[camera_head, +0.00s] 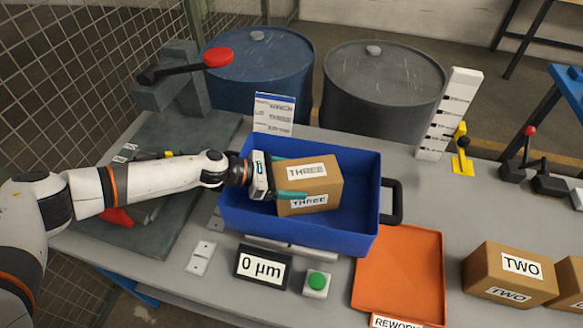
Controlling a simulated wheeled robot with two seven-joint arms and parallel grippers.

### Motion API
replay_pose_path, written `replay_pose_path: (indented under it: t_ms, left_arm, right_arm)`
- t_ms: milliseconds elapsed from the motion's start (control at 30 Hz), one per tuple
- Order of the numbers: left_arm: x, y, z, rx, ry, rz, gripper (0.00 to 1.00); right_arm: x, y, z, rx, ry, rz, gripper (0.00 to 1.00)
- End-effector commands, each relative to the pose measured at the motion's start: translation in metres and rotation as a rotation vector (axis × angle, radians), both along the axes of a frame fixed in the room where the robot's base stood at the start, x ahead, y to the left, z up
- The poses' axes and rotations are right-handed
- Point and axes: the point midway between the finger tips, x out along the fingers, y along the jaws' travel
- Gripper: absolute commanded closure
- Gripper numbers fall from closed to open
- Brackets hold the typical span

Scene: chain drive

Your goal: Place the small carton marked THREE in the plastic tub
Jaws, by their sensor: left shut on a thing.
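The small brown carton marked THREE (325,184) is in the head view, with white labels on its top and front. My left gripper (285,180) comes in from the left and is shut on this carton. The carton is over or inside the blue plastic tub (298,236); I cannot tell whether it touches the tub's floor. The tub stands on the grey table and has a black handle (394,202) on its right side. My right gripper is not in view.
An orange tray (402,268) lies right of the tub. A carton marked TWO (509,273) and part of another stand at the right. A 0 µm display (262,268) and a green button (317,282) are in front. A grey press (172,100) with a red-knobbed lever stands behind my arm.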

Motion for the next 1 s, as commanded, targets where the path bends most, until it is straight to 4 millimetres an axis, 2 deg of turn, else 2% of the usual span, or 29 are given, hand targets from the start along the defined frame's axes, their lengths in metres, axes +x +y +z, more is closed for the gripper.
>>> replay_pose_path:
  t_ms: [533,567,600,667,1000]
  left_arm:
    - [0.001,-0.001,-0.011,-0.006,-0.004,0.0,0.77]
    - [0.0,0.0,-0.014,-0.001,-0.002,0.001,0.17]
    - [0.0,0.0,-0.013,-0.001,-0.002,0.001,0.1]
    - [0.0,0.0,-0.013,-0.001,-0.002,0.001,0.0]
    - [0.0,0.001,-0.006,-0.001,-0.001,0.002,0.0]
  right_arm:
    - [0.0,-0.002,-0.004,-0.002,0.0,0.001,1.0]
    - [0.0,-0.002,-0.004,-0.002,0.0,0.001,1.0]
    - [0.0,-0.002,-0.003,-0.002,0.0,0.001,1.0]
    - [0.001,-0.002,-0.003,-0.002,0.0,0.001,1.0]
    - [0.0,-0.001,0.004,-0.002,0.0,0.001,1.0]
